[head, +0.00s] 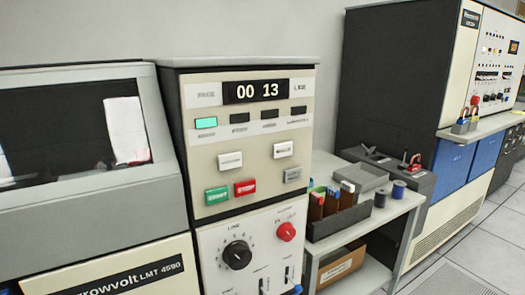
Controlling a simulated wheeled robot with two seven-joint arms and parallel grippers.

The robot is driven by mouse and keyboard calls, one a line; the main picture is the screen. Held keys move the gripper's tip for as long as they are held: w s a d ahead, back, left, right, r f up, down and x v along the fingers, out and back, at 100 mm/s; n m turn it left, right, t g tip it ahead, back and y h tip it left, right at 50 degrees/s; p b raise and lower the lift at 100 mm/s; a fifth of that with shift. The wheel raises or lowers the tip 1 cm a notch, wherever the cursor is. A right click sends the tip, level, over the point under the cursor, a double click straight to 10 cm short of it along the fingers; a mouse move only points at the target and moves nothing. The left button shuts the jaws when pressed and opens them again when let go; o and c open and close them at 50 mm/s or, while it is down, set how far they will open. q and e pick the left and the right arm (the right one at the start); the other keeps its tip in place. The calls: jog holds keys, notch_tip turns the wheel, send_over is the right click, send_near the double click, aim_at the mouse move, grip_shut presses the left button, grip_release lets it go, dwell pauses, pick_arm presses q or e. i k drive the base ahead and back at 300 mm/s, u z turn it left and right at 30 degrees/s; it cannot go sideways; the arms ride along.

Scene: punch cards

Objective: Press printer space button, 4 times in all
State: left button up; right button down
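The printer's control panel (262,205) faces me in the middle of the head view. Its display (256,91) reads 00 13. Below it a green lamp (206,123) is lit beside several dark lamps. Under these are a white button (230,160), a second white button (283,149), a grey button (292,174), a green button (217,196) and a red button (245,187). Their labels are too blurred to read, so I cannot tell which is the space button. Neither of my grippers is in view.
Lower on the panel are a black dial (237,255) and a red knob (286,231). The printer's windowed cover (75,128) is at left. A side table (385,231) at right holds a dark bin (340,219) and spools. A tall cabinet (392,80) stands behind.

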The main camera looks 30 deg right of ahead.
aim_at(283, 150)
jog(key=u, duration=1.6)
jog(key=k, duration=0.85)
jog(key=z, duration=1)
jog(key=i, duration=0.15)
jog(key=z, duration=0.65)
